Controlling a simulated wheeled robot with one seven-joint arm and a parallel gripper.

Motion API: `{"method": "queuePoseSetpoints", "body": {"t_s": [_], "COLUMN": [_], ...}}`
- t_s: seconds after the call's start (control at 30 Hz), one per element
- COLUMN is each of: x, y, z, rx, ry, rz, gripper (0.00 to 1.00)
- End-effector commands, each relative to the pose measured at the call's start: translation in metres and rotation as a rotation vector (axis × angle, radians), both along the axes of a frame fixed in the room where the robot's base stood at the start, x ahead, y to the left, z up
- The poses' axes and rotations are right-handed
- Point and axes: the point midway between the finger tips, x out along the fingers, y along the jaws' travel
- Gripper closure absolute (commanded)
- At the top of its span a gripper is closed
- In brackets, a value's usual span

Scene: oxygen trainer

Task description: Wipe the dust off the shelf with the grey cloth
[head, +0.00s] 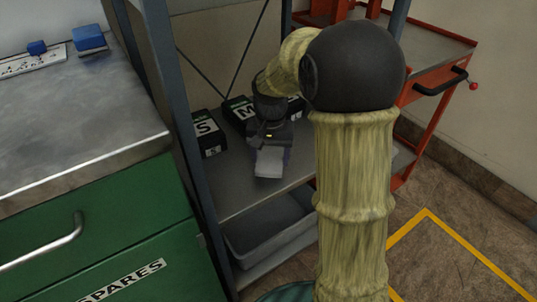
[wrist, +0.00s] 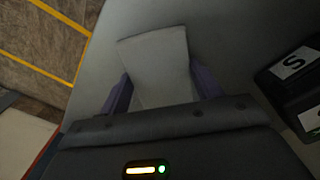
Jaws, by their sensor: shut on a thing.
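The grey cloth (wrist: 156,62) is between the two fingers of my gripper (wrist: 160,92) in the wrist view. It also shows as a pale patch (head: 269,162) at the end of my gripper (head: 271,148) in the head view. My gripper is shut on the cloth, low over the grey metal shelf (head: 240,188). I cannot tell whether the cloth touches the shelf. The shelf surface also shows around the cloth in the wrist view (wrist: 225,50). I cannot make out dust on it. My arm hides part of the shelf's right side.
Black boxes marked S (head: 208,134) and M (head: 240,112) stand on the shelf behind and left of my gripper. A blue-grey shelf post (head: 178,110) rises at the left. A grey bin (head: 268,232) sits below. A green cabinet (head: 110,225) is at left, a red cart (head: 440,75) at right.

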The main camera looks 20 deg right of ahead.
Motion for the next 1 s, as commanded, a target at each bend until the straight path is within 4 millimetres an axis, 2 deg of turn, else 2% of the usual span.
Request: {"method": "queuePoseSetpoints", "body": {"t_s": [0.4, 0.77, 1.0], "x": [0.009, 0.010, 0.014], "y": [-0.029, -0.029, -0.043], "z": [0.004, 0.002, 0.003], "rx": [0.000, 0.000, 0.000], "ry": [0.000, 0.000, 0.001], "rz": [-0.003, 0.001, -0.001], "gripper": [0.54, 0.54, 0.54]}}
